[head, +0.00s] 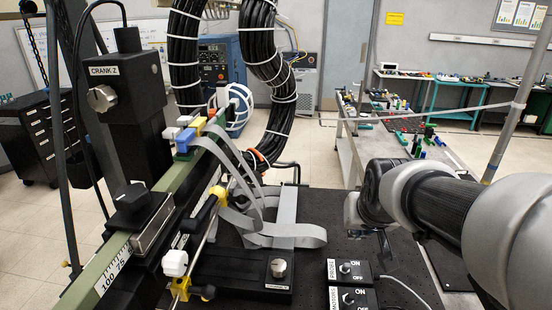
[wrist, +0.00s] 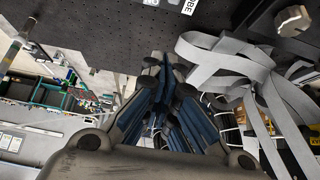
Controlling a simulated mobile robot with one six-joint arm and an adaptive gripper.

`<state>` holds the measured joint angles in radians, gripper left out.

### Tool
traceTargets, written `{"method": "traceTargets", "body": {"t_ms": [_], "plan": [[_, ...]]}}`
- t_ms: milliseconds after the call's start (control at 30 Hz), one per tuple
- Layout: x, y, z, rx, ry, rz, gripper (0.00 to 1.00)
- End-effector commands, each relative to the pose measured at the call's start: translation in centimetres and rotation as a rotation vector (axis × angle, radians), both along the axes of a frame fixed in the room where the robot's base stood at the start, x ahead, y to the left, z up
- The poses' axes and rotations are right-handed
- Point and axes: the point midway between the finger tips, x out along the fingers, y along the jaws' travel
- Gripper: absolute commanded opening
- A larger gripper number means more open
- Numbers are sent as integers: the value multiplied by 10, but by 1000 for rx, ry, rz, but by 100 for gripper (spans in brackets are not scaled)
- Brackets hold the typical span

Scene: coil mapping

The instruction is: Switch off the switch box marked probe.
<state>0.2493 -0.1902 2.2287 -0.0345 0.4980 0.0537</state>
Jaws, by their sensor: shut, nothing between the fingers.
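The switch box marked PROBE (head: 350,271) is a small black box with a silver toggle and ON and OFF labels. It sits on the black perforated board at the lower right of the head view. I cannot tell which way its toggle points. Part of it shows at the top edge of the wrist view (wrist: 188,5). My gripper (head: 386,242) is above the board, behind and right of the box, apart from it and partly hidden by my arm. In the wrist view my gripper (wrist: 166,80) is shut and empty.
A similar box marked MOTORS (head: 348,299) stands just in front of the probe box. A grey cable (head: 402,284) runs off to the right. A black block with a knob (head: 278,269) and loose grey ribbon cable (head: 290,236) lie to the left.

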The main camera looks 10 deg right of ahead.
Motion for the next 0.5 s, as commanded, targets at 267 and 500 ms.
{"method": "traceTargets", "body": {"t_ms": [267,500], "plan": [[-17,5,18,0,1,0,0],[-18,5,18,1,2,0,0]]}}
